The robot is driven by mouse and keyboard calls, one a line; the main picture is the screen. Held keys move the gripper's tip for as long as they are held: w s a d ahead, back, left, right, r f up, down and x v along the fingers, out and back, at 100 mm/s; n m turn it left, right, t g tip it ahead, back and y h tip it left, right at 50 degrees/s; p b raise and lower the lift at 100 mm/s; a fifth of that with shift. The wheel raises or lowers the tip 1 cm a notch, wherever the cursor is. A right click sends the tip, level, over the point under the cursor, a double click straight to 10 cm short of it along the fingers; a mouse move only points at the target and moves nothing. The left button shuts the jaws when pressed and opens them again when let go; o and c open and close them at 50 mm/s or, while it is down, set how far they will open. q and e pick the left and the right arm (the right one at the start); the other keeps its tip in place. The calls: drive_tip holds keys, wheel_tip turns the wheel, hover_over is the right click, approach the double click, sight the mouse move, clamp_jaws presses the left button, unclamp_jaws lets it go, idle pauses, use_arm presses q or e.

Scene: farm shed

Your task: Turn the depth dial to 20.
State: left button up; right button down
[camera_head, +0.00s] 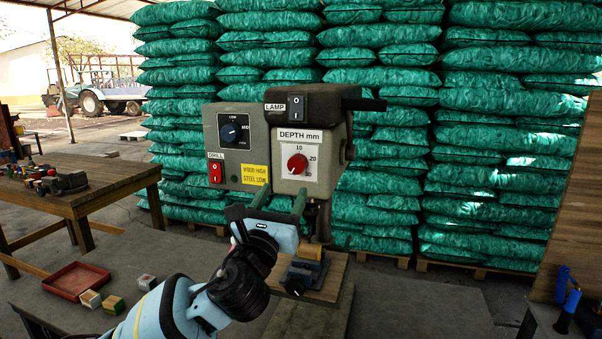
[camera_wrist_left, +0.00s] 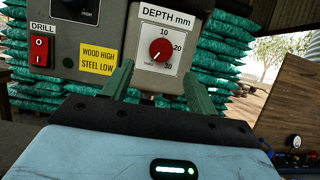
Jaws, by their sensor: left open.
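The depth dial is a red round knob (camera_head: 297,164) on a white plate marked "DEPTH mm" on the front of the grey drill press (camera_head: 257,140). In the left wrist view the red knob (camera_wrist_left: 159,50) shows above the gap between my fingers. Its white mark seems to point to the lower left, away from the 20 at the right. The 10 is at the top. My left gripper (camera_head: 283,198) is open and empty, below and in front of the dial plate, apart from the knob. Its two green fingers also show in the left wrist view (camera_wrist_left: 157,82). My right gripper is not in view.
A red drill switch (camera_head: 215,172), a dark speed dial (camera_head: 234,133) and a lamp switch (camera_head: 297,107) sit near the depth dial. A vise (camera_head: 303,272) stands below. A red tray (camera_head: 76,281) and small blocks lie at the left. Stacked green sacks (camera_head: 480,100) fill the back.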

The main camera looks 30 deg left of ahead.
sight(295, 168)
use_arm(q)
drive_tip(key=x, duration=0.7)
drive_tip(key=shift+w, duration=0.3)
drive_tip(key=c, duration=1)
